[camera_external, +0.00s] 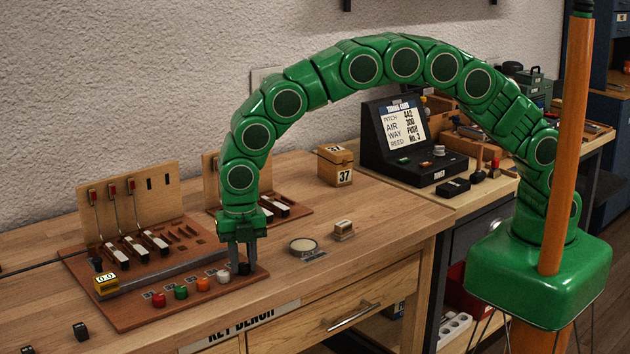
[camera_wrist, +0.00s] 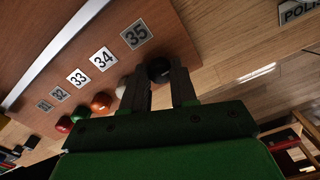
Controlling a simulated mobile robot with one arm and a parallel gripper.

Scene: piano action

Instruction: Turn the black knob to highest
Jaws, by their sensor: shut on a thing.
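The black knob (camera_wrist: 158,69) sits at the end of a row of coloured knobs on the brown board, beside the label 35 (camera_wrist: 136,34). In the wrist view my gripper (camera_wrist: 160,80) has one finger on each side of it and is shut on it. In the external view my gripper (camera_external: 239,266) points straight down at the right end of the row, and the knob (camera_external: 244,269) shows small and dark at the fingertips. I cannot make out any pointer mark on the knob.
White (camera_external: 223,276), orange (camera_external: 203,284), green (camera_external: 181,292) and red (camera_external: 158,300) knobs line up to the left. A yellow gauge reading 0.0 (camera_external: 106,285) sits by a grey bar. A round tin (camera_external: 303,245) and small block (camera_external: 344,228) stand right.

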